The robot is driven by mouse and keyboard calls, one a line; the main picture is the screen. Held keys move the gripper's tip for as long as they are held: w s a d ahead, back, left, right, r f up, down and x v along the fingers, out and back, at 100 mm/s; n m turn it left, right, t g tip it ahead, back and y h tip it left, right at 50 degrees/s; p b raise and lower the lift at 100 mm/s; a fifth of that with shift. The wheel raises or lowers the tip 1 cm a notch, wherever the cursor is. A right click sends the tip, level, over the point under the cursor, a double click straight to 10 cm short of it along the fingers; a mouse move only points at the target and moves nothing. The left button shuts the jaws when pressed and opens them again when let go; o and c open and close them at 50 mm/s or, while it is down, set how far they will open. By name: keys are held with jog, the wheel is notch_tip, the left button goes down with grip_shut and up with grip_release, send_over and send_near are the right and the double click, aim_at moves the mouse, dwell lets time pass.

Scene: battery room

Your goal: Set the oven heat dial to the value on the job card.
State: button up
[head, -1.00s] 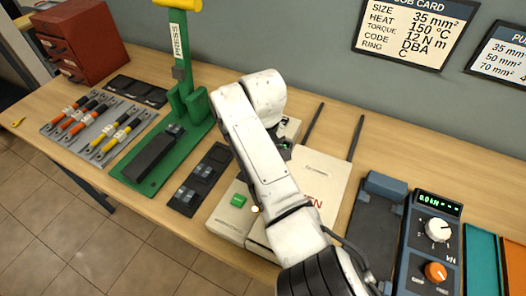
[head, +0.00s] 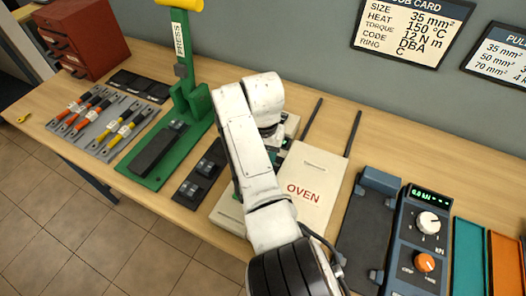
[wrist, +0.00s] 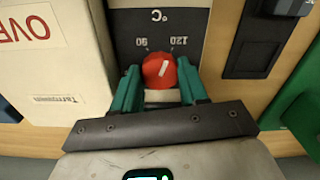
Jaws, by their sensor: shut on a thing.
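The oven (head: 318,172) is a cream box on the bench, also at the left of the wrist view (wrist: 52,85). Its red heat dial (wrist: 160,71) sits on a dark panel marked °C, with 90 and 120 readable upside down. The dial's white mark slants up and right, toward the 120 side. My gripper (wrist: 159,88) has its green fingers shut on the dial, one on each side. In the head view my arm hides the dial and most of the gripper. The job card (head: 415,32) on the wall reads HEAT 150 °C.
A blue-grey unit with a white knob and an orange knob (head: 424,262) stands right of the oven. Terminal bars and a red drawer box (head: 82,38) are further left.

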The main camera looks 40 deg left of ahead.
jog(key=m, duration=0.4)
jog(key=shift+a+r+m, duration=0.1)
jog(key=shift+m, duration=0.2)
jog(key=m, duration=0.3)
jog(key=shift+m, duration=0.3)
jog(key=m, duration=0.4)
jog(key=shift+w, duration=0.1)
jog(key=shift+m, duration=2.5)
jog(key=o, duration=1.1)
jog(key=shift+c, duration=0.2)
notch_tip(320, 180, up, 11)
jog(key=shift+b, duration=0.35)
jog(key=shift+f, duration=0.2)
